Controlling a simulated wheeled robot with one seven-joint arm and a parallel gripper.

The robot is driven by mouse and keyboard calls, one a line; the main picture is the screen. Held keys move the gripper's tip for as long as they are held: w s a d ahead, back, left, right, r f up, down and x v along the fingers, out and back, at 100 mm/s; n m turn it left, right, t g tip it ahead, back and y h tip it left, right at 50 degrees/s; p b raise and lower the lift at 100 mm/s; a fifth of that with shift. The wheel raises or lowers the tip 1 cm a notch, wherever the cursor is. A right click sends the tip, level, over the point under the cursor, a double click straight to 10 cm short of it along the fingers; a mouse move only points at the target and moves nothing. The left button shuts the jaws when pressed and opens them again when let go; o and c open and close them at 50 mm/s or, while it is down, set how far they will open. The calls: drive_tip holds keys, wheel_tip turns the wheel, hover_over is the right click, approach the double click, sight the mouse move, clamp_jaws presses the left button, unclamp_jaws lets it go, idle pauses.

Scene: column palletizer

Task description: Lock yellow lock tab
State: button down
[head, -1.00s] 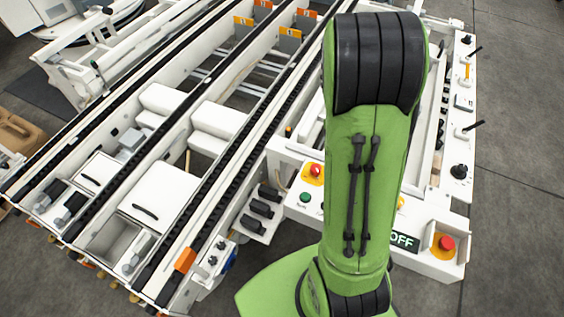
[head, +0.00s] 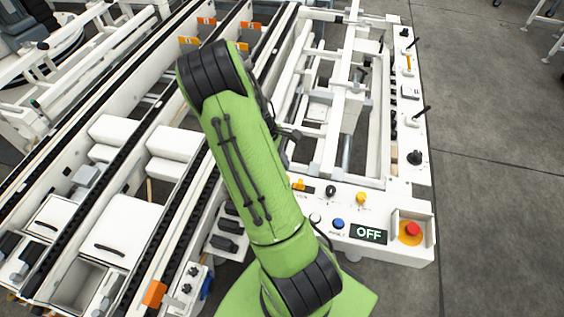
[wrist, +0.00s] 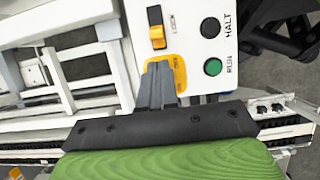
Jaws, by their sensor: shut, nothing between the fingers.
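In the wrist view, a small yellow-orange tab with a dark upper end (wrist: 157,38) stands on the white panel; it looks like the lock tab. A yellow label plate (wrist: 179,70) lies just below it, partly hidden by my fingers. My gripper (wrist: 157,88) is shut and empty, its dark fingers over the plate, with the tab just beyond the tips. I cannot tell whether the fingers touch anything. In the head view, a yellow piece (head: 298,184) shows on the panel beside my green arm, which hides most of my gripper.
A black HALT button (wrist: 210,28) and a green button (wrist: 213,67) sit right of the tab. White conveyor rails (head: 150,160) fill the left.

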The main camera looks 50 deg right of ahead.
sight(301, 182)
drive_tip(key=b+x, duration=0.1)
drive_tip(key=x, duration=0.6)
drive_tip(key=shift+r, duration=0.1)
drive_tip(key=s, duration=0.1)
drive_tip(key=s+d, duration=0.1)
drive_tip(key=s, duration=0.1)
drive_tip(key=shift+d, duration=0.15)
drive_tip(key=p+v, duration=0.8)
drive_tip(key=v, duration=0.2)
